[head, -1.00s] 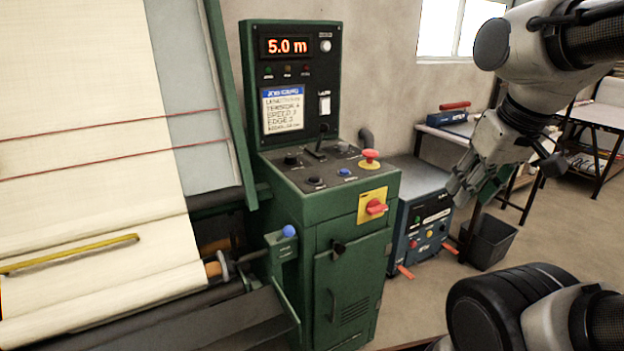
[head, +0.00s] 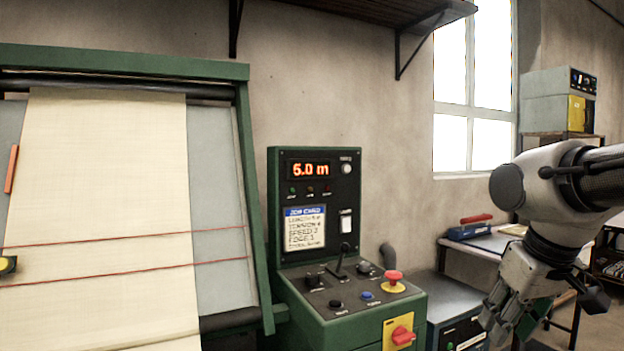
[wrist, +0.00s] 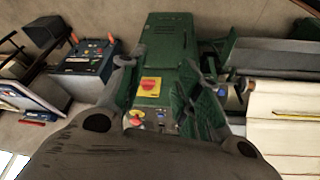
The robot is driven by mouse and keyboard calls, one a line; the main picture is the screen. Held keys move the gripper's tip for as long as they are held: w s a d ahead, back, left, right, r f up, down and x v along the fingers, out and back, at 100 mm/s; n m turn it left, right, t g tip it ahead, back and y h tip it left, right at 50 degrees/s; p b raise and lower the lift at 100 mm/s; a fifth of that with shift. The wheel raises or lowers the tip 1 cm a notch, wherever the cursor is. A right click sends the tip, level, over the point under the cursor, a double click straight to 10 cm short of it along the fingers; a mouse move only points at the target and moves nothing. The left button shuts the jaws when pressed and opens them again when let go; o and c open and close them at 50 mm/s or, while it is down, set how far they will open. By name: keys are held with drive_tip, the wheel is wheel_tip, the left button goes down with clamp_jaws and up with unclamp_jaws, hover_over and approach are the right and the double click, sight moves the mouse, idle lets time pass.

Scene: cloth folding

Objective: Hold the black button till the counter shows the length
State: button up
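The green control console (head: 348,318) stands in the middle of the head view. A black button (head: 336,304) sits at the front left of its sloped top, beside a blue button (head: 367,296). The counter (head: 311,169) on the upright panel glows orange and appears to read 5.0 m. A job card (head: 305,228) below it has a length line, whose figure is too small to read surely. My gripper (head: 503,316) hangs right of the console, apart from the buttons. In the wrist view its fingers (wrist: 165,84) are spread with nothing between them.
A red mushroom button (head: 393,280), a black lever (head: 342,262) and other black knobs share the console top. A red switch on a yellow plate (head: 401,336) is on its front. The cloth machine (head: 245,200) stands to the left, a blue unit (head: 455,318) to the right.

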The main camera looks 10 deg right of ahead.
clamp_jaws()
idle(1.2)
